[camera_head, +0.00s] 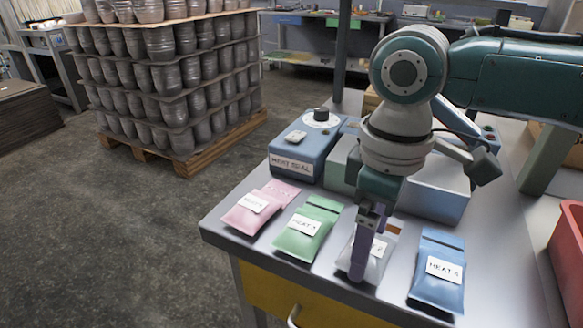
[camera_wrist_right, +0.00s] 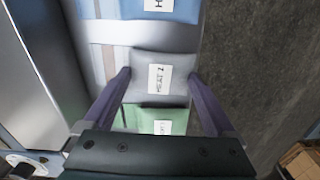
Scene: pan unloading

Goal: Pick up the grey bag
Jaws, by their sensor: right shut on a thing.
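The grey bag (camera_head: 377,268) with a white label lies on the metal table (camera_head: 330,280), between a green bag and a blue bag. My right gripper (camera_head: 359,276) reaches down over it from above and hides part of it. In the right wrist view the purple fingers stand at the two sides of the grey bag (camera_wrist_right: 145,92), and the right gripper (camera_wrist_right: 157,76) is shut on it. The bag appears to be at table level; I cannot tell whether it is clear of the surface. My left gripper is not in view.
A green bag (camera_head: 306,232) and a pink bag (camera_head: 256,208) lie to the left, a blue bag (camera_head: 438,275) to the right. A blue sealing machine (camera_head: 305,150) stands behind them. A red bin (camera_head: 568,240) is at the right edge. A pallet of pots (camera_head: 165,70) stands beyond open floor.

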